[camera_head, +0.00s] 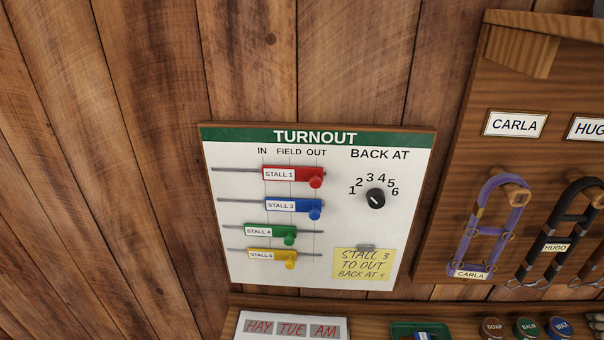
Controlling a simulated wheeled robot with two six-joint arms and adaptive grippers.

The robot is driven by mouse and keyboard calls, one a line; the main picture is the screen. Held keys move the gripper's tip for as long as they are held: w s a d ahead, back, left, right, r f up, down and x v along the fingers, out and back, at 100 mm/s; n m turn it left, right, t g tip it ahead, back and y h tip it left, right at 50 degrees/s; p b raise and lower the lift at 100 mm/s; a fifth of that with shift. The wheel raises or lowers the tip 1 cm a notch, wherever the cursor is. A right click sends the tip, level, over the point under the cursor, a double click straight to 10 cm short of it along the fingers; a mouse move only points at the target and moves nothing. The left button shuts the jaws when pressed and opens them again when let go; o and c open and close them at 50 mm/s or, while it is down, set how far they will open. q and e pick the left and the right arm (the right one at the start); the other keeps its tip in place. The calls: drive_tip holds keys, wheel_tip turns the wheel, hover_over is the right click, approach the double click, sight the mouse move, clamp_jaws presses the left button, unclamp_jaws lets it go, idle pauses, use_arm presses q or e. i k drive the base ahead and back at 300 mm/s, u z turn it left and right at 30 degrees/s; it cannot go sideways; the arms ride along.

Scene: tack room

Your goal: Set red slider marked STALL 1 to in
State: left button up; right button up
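The red slider marked STALL 1 (300,174) is the top slider on the white TURNOUT board (350,225). It sits on a thin grey horizontal rail (236,170). Its white label is at its left end and its round red knob (316,181) is at its right end. The knob lies below the OUT heading (316,153). The IN heading (262,150) is further left, with FIELD (288,152) between them. Neither gripper is in view.
Below are the blue STALL 3 slider (292,207), its knob under OUT, and the green (270,232) and yellow (272,256) sliders, knobs under FIELD. A black dial (375,198) and yellow note (363,264) are right. A shelf (400,309) runs below; halters hang further right.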

sight(313, 175)
drive_tip(key=z, duration=0.5)
drive_tip(key=k, duration=0.6)
drive_tip(key=z, duration=0.75)
drive_tip(key=i, duration=0.15)
drive_tip(key=z, duration=0.05)
